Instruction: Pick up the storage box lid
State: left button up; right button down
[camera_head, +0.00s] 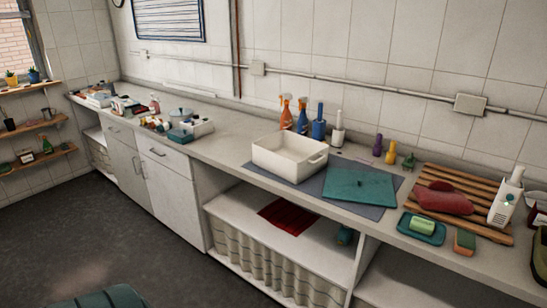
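A flat teal panel (360,187) lies on a grey mat (310,184) on the counter, right of centre; it looks like the storage box lid. A small dark mark shows near its middle. An open white box (290,157) stands just left of the panel, partly on the same mat, with no cover on it. Neither of my grippers is in view.
Spray bottles (302,115) and other bottles stand behind the box. At right are a wooden slatted rack (465,190) with a red cloth (443,198), a white container (505,198) and a teal dish (421,229). A red cloth (288,216) lies on the shelf below.

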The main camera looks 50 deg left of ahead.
aim_at(368, 187)
jog(key=i+u, duration=0.1)
jog(key=u, duration=0.8)
jog(key=i+l+u, duration=0.15)
jog(key=u, duration=0.3)
jog(key=i+l+u, duration=0.3)
jog(key=l+u, duration=0.15)
jog(key=l, duration=0.2)
jog(key=i+l+u, duration=0.2)
jog(key=l, duration=0.15)
jog(key=l+u, duration=0.25)
jog(key=i+l, duration=0.1)
jog(key=l, duration=0.6)
jog(key=i+l, duration=0.15)
jog(key=l, duration=0.2)
